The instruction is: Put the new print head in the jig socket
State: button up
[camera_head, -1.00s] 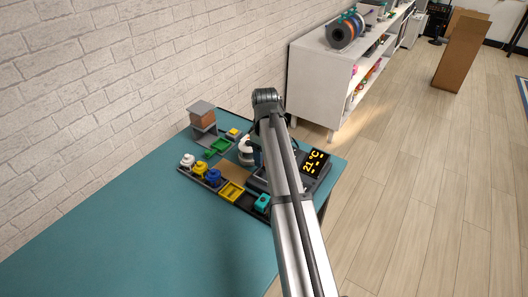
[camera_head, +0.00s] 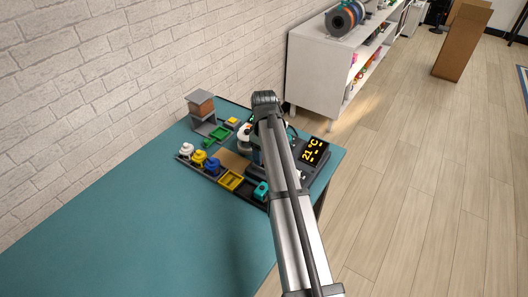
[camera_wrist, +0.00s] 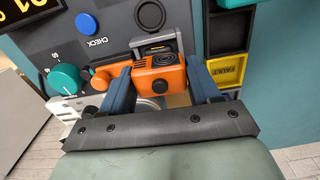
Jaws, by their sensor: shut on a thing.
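My gripper (camera_wrist: 162,82) has its two blue fingers on either side of an orange print head (camera_wrist: 158,80) and is shut on it. The print head has a dark round mark on top and a dark opening in its front. Just beyond it in the wrist view is a silver-edged dark frame (camera_wrist: 154,43), which looks like the jig socket; I cannot tell whether the head touches it. In the head view my arm hides the print head and most of the gripper.
The jig panel carries an orange lever (camera_wrist: 102,76), a teal knob (camera_wrist: 66,79) and a blue CHECK button (camera_wrist: 86,23). A yellow FAULT tray (camera_wrist: 227,70) lies to the right. A teal block (camera_head: 261,190) and several spools stand nearby. The table's left part (camera_head: 130,235) is clear.

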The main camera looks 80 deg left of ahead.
jog(key=shift+f, duration=0.45)
dwell(0.3)
jog(key=o, duration=1.2)
jog(key=shift+r, duration=3.45)
jog(key=shift+w, duration=0.1)
